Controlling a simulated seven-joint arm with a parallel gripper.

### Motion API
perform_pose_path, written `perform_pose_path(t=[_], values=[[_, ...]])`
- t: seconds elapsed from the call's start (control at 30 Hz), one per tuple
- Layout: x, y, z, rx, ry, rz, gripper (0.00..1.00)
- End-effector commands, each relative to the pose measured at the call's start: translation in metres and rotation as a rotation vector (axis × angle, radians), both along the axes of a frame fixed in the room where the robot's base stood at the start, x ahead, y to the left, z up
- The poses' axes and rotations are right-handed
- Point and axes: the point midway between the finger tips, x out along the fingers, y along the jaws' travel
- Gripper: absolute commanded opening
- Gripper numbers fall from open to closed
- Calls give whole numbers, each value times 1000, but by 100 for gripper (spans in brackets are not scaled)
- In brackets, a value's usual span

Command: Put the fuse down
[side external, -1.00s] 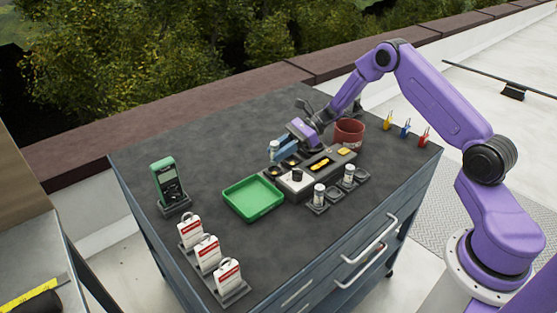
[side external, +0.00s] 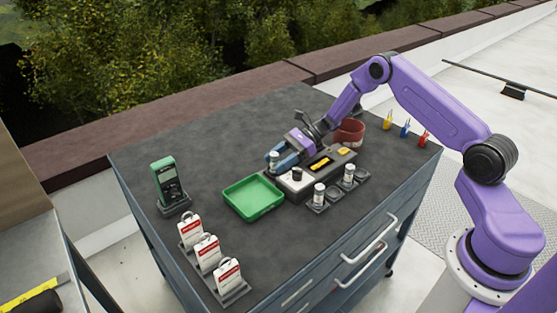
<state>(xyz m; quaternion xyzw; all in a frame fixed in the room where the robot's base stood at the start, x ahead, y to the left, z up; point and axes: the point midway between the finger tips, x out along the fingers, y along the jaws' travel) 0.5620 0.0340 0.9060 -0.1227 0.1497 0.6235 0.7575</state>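My gripper (side external: 276,161), with blue fingers, is low over the table just behind the left part of the grey tester block (side external: 325,167). It appears shut on a small white fuse with a grey top (side external: 274,157), held upright at the fingertips. The fingers hide the fuse's lower end and the dark round holders behind the block, so I cannot tell whether the fuse touches a holder. Two other white fuses stand upright in the front rack: one at its left end (side external: 319,194), one further right (side external: 348,174).
An empty green tray (side external: 254,197) lies left of the block. A red-brown cup (side external: 350,132) stands right of my gripper. A green meter (side external: 167,182) and several white-and-red tags (side external: 207,253) stand at left. Coloured padlocks (side external: 405,128) line the right edge. The back left tabletop is clear.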

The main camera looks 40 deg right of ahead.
Motion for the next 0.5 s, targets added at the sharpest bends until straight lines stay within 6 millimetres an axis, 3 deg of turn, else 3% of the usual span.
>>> perform_pose_path(t=[0.23,0.5], values=[[0,-2,4,0,0,-1,52],[-7,-43,21,0,-1,-5,52]])
